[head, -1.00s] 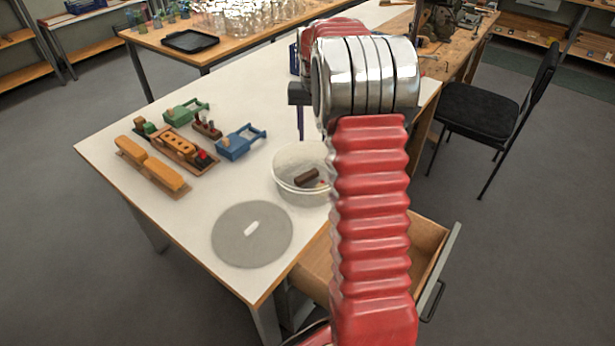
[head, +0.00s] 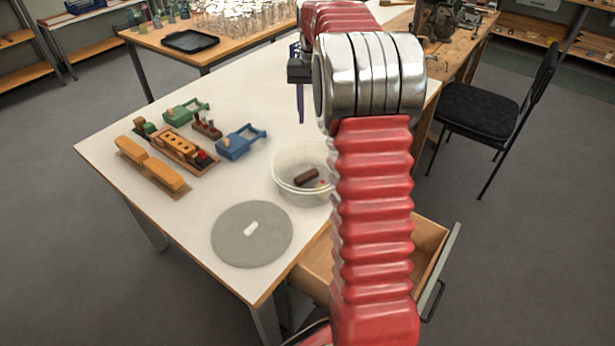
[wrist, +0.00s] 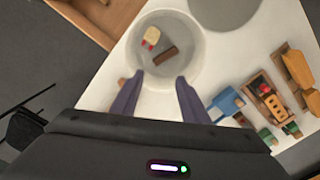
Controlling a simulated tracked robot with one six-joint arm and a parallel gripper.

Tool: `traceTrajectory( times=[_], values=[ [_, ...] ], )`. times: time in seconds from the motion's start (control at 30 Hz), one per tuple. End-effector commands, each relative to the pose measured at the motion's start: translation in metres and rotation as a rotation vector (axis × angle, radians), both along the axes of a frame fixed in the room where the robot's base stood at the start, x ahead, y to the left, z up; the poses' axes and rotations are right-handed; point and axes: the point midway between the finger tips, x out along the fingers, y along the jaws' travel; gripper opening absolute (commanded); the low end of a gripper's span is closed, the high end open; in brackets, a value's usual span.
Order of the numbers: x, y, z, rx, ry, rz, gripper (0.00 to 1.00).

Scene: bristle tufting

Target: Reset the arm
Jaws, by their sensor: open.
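My gripper (wrist: 158,97) is open and empty in the wrist view, its two dark fingers apart over the white table near the bowl. In the head view part of my gripper (head: 299,88) shows left of my arm's metal joint, above the table (head: 265,85). A white bowl (head: 287,160) stands on the table, partly hidden by my arm. It holds a dark brown block (head: 306,177). In the wrist view the bowl (wrist: 195,55) also holds a pale piece with a red end (wrist: 151,37).
A grey disc (head: 235,250) with a small white piece lies at the table's front. Orange blocks (head: 152,165), a wooden holder (head: 180,147), and green (head: 180,112) and blue (head: 233,146) tools sit at the left. An open drawer (head: 430,240) juts out right. A black chair (head: 485,108) stands beyond.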

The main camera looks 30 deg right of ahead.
Motion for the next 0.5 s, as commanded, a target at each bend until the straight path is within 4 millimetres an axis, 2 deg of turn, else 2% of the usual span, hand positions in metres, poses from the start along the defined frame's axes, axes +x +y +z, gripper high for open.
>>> traceTrajectory(
  times=[0.47, 0.5],
  values=[
    [0.0046, -0.0024, -0.0004, -0.01, -0.018, 0.016, 0.41],
    [0.005, -0.0026, -0.005, -0.011, -0.021, 0.023, 0.41]
  ],
)
